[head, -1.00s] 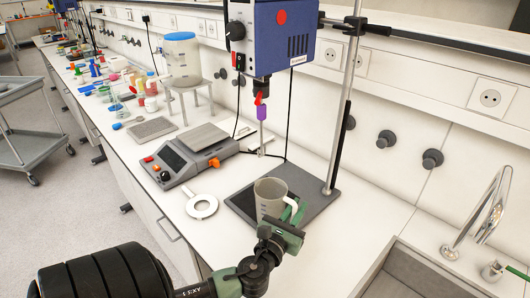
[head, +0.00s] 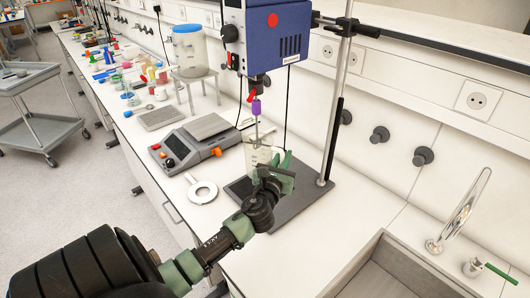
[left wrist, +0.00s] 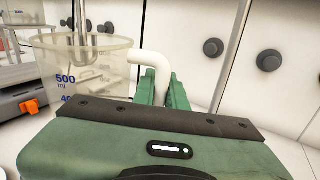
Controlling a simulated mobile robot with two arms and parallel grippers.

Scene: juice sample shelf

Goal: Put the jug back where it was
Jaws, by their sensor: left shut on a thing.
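The jug (head: 256,156) is a clear, greyish measuring jug with blue marks and a pale handle. It is at the stand's dark base plate, below the stirrer's thin shaft (head: 257,108). In the left wrist view the jug (left wrist: 105,80) is upright, and the shaft (left wrist: 81,18) appears to reach down inside its rim. My left gripper (head: 284,160) is shut on the jug's handle, on the jug's right side. The gripper (left wrist: 163,90) hides the jug's lower part in the wrist view, so I cannot tell whether it touches the plate. My right gripper is not in view.
The blue stirrer motor (head: 268,40) hangs on a metal column (head: 338,110). A balance-like device (head: 190,148) and a white ring (head: 202,191) lie to the left. A sink (head: 375,265) is at the right front. The counter between ring and sink is mostly clear.

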